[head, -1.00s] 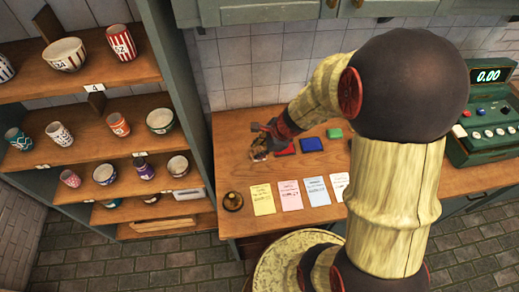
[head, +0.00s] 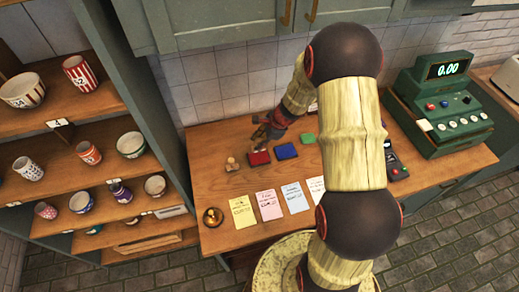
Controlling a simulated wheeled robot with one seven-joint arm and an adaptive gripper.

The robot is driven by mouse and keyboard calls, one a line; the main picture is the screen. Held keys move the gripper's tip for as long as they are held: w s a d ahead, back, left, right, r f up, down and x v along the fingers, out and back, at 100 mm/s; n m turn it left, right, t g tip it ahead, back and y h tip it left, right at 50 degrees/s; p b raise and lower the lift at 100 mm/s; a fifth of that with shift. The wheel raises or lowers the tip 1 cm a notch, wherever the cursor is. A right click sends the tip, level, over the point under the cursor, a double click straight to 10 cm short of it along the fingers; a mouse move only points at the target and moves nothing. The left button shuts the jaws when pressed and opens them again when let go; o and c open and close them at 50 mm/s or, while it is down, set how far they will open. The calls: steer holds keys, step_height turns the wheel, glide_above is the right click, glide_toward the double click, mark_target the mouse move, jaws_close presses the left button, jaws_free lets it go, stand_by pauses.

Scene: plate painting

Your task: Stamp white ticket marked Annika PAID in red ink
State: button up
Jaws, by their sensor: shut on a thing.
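My gripper (head: 262,141) is shut on a small stamp (head: 253,147), mostly hidden by the fingers. It is over the red ink pad (head: 259,159); I cannot tell whether the stamp touches the pad. A white ticket (head: 316,186) lies at the right end of the ticket row, partly covered by my arm. The writing on it is too small to read, so the name Annika cannot be made out.
Yellow (head: 243,212), pink (head: 268,206) and blue (head: 295,198) tickets lie left of the white one. Blue (head: 286,151) and green (head: 309,138) pads, a wooden piece (head: 232,163), a brass bell (head: 212,216) and a cash register (head: 440,108) share the counter (head: 205,180).

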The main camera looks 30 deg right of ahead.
steer(key=shift+w+d+r, duration=0.25)
steer(key=shift+w+d, duration=0.05)
steer(key=shift+a+f, duration=0.1)
steer(key=shift+f, duration=0.1)
steer(key=shift+f+b, duration=2.4)
steer(key=shift+f, duration=0.4)
steer(key=shift+s+f+b, duration=0.1)
steer(key=shift+f+b, duration=0.4)
steer(key=shift+f, duration=0.05)
steer(key=shift+r+p, duration=2.9)
steer(key=shift+r, duration=0.7)
